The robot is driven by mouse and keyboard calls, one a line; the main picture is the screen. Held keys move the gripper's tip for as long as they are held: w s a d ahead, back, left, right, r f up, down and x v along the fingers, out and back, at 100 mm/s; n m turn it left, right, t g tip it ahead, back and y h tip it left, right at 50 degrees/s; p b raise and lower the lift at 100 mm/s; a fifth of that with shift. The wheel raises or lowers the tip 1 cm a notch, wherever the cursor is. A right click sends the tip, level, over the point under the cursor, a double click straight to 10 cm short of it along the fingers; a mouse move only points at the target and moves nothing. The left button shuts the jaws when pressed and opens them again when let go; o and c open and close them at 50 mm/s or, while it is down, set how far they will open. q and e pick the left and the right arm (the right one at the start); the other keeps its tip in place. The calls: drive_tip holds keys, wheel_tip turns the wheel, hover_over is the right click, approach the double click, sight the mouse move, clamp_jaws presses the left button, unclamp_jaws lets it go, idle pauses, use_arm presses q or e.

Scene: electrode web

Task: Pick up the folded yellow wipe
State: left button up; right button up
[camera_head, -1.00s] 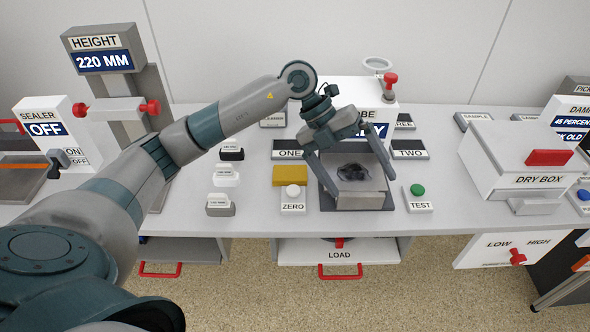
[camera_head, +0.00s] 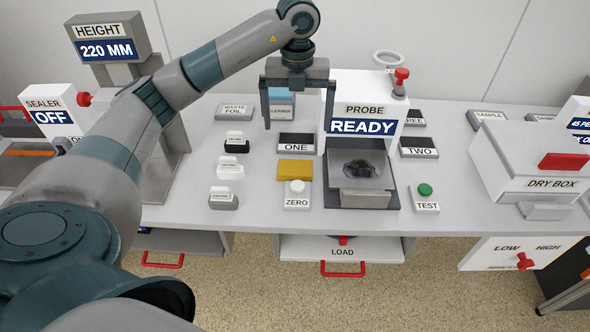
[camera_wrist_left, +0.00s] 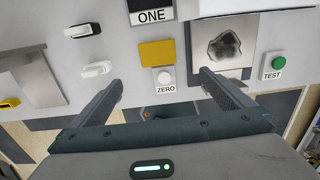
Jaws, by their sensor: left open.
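The folded yellow wipe (camera_head: 294,170) lies flat on the bench, just behind the ZERO button block and in front of the tray labelled ONE. It also shows in the left wrist view (camera_wrist_left: 157,53), ahead of the gap between the fingers. My left gripper (camera_head: 297,122) is open and empty, raised above the bench, with its fingers pointing down. In the left wrist view its two fingers (camera_wrist_left: 160,83) are spread wide, and nothing is between them. My right gripper is not in view.
The ZERO block (camera_head: 297,195) with its white knob stands right in front of the wipe. The probe station (camera_head: 361,195) with a dark piece on its plate is to the right. Small labelled blocks (camera_head: 229,171) stand to the left. The TEST button (camera_head: 425,198) is farther right.

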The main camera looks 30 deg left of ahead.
use_arm(q)
drive_tip(key=p, duration=0.4)
hover_over(295, 167)
drive_tip(key=d, duration=0.1)
drive_tip(key=f, duration=1.1)
drive_tip(key=shift+s, duration=0.35)
drive_tip(key=shift+f, duration=0.35)
drive_tip(key=shift+w+a+f+p, duration=0.15)
drive_tip(key=shift+a+f+p, duration=0.1)
drive_tip(key=shift+f+p, duration=0.3)
drive_tip(key=f, duration=0.1)
drive_tip(key=f+p, duration=0.1)
drive_tip(key=f, duration=0.1)
drive_tip(key=shift+w+a+p, duration=0.15)
drive_tip(key=shift+a+p, duration=0.1)
drive_tip(key=shift+p, duration=0.05)
drive_tip(key=shift+f, duration=0.55)
